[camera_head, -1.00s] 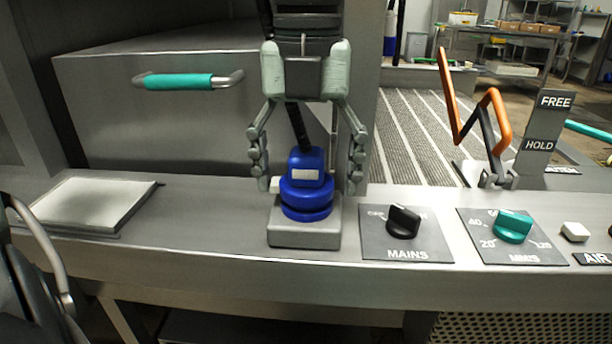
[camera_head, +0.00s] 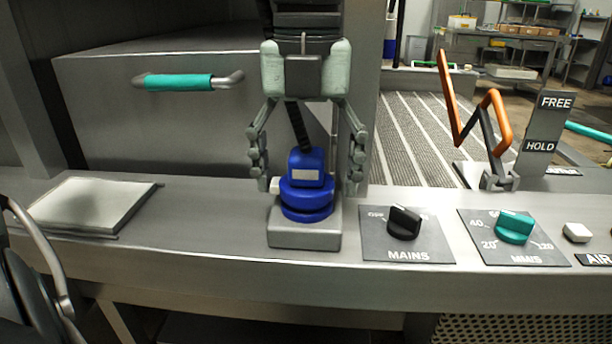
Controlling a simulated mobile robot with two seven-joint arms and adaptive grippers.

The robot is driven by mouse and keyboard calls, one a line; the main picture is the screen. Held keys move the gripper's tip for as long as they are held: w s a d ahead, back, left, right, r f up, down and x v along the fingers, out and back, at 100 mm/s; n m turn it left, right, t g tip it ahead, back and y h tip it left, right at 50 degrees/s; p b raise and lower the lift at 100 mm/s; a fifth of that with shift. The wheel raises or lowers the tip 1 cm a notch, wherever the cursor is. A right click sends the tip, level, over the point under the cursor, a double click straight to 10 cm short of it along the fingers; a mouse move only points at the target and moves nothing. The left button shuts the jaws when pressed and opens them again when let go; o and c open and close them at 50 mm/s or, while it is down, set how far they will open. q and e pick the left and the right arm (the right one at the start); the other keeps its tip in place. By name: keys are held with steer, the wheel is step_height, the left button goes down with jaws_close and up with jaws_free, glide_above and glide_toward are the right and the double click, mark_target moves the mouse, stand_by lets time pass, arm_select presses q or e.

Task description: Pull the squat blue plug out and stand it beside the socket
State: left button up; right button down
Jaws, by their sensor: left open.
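The squat blue plug (camera_head: 306,190) stands upright in the grey socket block (camera_head: 304,236) on the metal counter. A black cable rises from its top, and a pale label is on its front. My left gripper (camera_head: 306,180) comes down from above and is open, with one finger on each side of the plug. I see a gap between each finger and the plug's upper body. A small white piece shows at the plug's left side. My right gripper is not identifiable in this view.
A white-topped pad (camera_head: 84,204) lies left. The counter (camera_head: 212,222) between pad and socket is clear. An orange lever (camera_head: 452,100) rises at right; a teal-handled drawer (camera_head: 100,120) is behind.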

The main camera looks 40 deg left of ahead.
mark_target(307, 151)
arm_select(q)
steer(key=shift+c, duration=0.6)
steer(key=c, duration=1.5)
steer(key=shift+o, duration=0.2)
steer(key=shift+r+p, duration=1.8)
steer(key=shift+r, duration=1.25)
